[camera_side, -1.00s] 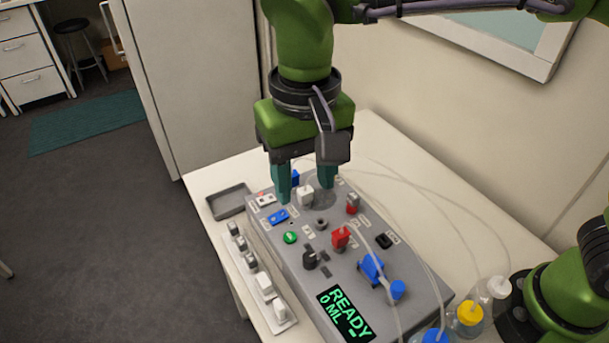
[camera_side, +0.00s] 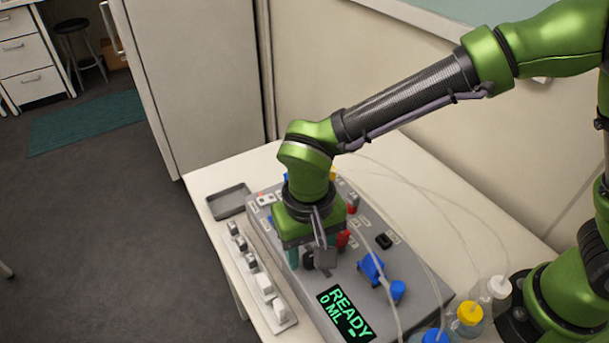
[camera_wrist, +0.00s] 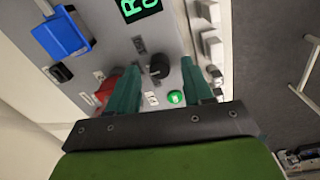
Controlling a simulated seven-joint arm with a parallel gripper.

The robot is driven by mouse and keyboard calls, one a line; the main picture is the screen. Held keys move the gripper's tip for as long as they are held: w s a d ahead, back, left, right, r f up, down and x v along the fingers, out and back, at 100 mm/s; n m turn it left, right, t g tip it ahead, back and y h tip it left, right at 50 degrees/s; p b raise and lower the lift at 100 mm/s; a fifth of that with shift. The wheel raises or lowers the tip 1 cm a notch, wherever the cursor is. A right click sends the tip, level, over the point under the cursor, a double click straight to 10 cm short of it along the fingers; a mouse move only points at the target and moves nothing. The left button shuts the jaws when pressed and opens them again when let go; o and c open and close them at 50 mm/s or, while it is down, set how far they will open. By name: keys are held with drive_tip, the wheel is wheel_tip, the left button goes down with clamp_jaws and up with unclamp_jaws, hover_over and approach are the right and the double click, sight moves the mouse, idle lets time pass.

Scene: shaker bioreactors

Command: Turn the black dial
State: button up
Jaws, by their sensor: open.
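The black dial (camera_wrist: 161,70) stands on the grey control panel (camera_side: 402,262). In the wrist view it shows between and just beyond the tips of my two teal fingers. My gripper (camera_wrist: 160,82) is open, with nothing between its fingers. In the side view my gripper (camera_side: 312,258) is low over the panel at the dial, and the dial (camera_side: 307,258) is partly hidden behind it. I cannot tell whether a finger touches the dial.
A red part (camera_wrist: 104,86) is close beside one finger, and a green button (camera_wrist: 175,97) is near the other. A blue lever (camera_side: 372,268), a black switch (camera_side: 383,241) and a READY display (camera_side: 345,314) are nearby. Bottles (camera_side: 470,314) stand at the right.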

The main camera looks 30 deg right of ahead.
drive_tip(key=shift+f, duration=0.45)
drive_tip(key=shift+c, duration=0.2)
clamp_jaws()
drive_tip(key=n, duration=0.5)
drive_tip(key=shift+n, duration=0.3)
drive_tip(key=n, duration=0.6)
drive_tip(key=shift+n, duration=0.3)
